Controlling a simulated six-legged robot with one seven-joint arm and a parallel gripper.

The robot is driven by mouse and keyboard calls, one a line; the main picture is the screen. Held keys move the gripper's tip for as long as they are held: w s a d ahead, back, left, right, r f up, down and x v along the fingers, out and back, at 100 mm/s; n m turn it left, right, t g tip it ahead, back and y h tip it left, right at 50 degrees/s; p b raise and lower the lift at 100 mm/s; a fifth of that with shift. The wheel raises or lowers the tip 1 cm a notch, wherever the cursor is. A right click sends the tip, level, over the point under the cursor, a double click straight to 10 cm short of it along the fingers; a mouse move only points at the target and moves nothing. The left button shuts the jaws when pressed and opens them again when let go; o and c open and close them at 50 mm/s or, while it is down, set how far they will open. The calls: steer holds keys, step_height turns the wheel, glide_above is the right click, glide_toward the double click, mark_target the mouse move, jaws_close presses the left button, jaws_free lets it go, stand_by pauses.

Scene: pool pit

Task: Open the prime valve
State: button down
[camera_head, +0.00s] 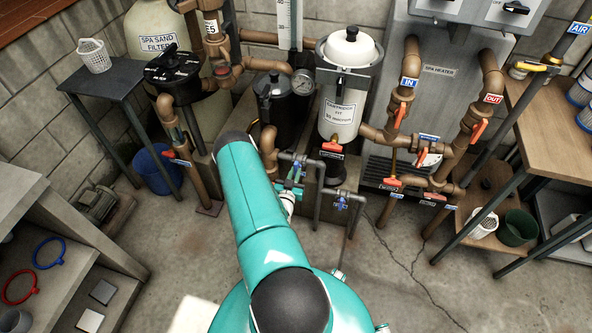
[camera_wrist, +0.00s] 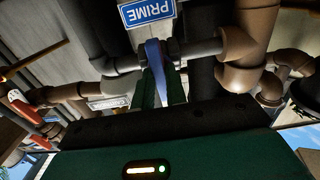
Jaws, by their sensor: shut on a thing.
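The prime valve's blue lever (camera_wrist: 154,58) stands between my gripper's two green fingers in the wrist view. My gripper (camera_wrist: 161,82) is shut on the lever. A blue PRIME sign (camera_wrist: 148,11) is beside the valve, and a grey pipe (camera_wrist: 197,48) runs into the valve body. In the head view my gripper (camera_head: 290,187) is at the small grey pipework left of the cartridge filter, at the end of my teal arm. My arm hides part of the valve there, so the lever's exact angle is hard to tell.
A second small grey pipe with a blue-handled valve (camera_head: 341,204) stands to the right. The white cartridge filter (camera_head: 340,112) and brown pipes with red handles are behind. A black strainer pot (camera_head: 283,110) stands close behind my gripper. The floor (camera_head: 440,285) at front right is clear.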

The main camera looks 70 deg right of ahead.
steer(key=n, duration=0.4)
steer(key=shift+w+a, duration=0.1)
steer(key=n, duration=0.4)
steer(key=shift+n, duration=0.4)
steer(key=n, duration=0.4)
steer(key=shift+n, duration=0.3)
steer(key=n, duration=0.5)
steer(key=c, duration=1.3)
jaws_free()
steer(key=shift+s+a, duration=0.2)
steer(key=shift+a, duration=0.95)
steer(key=shift+s+a, duration=0.25)
steer(key=shift+a, duration=0.85)
steer(key=shift+s+a, duration=0.2)
steer(key=shift+a, duration=0.95)
